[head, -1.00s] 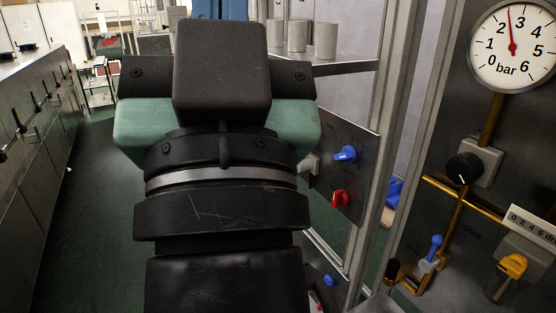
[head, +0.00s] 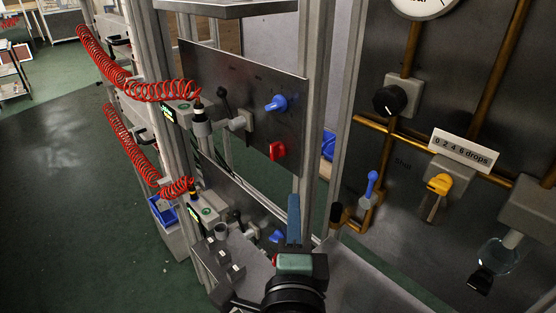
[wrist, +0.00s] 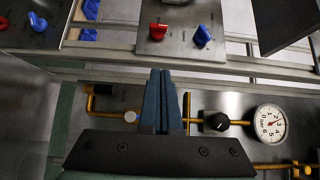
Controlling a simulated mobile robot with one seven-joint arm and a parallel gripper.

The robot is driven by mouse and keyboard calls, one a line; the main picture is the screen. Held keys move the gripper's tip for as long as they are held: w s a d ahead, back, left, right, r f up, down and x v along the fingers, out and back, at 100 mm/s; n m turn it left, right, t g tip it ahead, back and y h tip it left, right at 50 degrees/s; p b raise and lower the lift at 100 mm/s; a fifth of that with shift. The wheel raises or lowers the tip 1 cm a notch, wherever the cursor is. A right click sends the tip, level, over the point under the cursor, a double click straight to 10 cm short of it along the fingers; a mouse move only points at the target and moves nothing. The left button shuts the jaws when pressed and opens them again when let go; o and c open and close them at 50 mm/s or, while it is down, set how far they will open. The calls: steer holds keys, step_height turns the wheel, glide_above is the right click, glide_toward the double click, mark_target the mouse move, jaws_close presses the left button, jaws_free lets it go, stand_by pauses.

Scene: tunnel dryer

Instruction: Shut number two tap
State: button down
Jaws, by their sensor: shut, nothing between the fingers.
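No tap shows a readable number two, so I cannot tell which one it is. In the head view, the upper steel panel (head: 245,85) has a blue knob (head: 277,103) and a red knob (head: 277,151). A lower panel has another blue knob (head: 276,236). On the right board, a blue-handled lever tap (head: 371,188) and a yellow-handled tap (head: 440,184) sit by brass pipes. My gripper (head: 293,200) is shut and empty, pointing up at the bottom centre, apart from the knobs. The wrist view shows its blue fingers (wrist: 159,74) together, below a red knob (wrist: 158,31) and blue knob (wrist: 203,36).
A black knob (head: 390,99) and a drops sign (head: 465,148) are on the right board. An upright metal post (head: 315,120) stands between the panels and this board. Red coiled hoses (head: 160,91) hang at left. The green floor (head: 70,200) at left is open.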

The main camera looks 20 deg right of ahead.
steer(key=shift+w, duration=0.1)
steer(key=p, duration=0.3)
glide_toward(279, 148)
steer(key=d, duration=0.1)
steer(key=w+d, duration=0.1)
steer(key=d, duration=0.2)
steer(key=shift+w+r, duration=0.2)
steer(key=shift+w, duration=0.1)
steer(key=shift+w+a, duration=0.2)
steer(key=shift+w, duration=0.4)
steer(key=shift+w+a, duration=0.25)
steer(key=shift+w, duration=0.35)
steer(key=shift+w+a+f, duration=0.15)
steer(key=shift+w+a, duration=0.15)
steer(key=shift+w, duration=0.4)
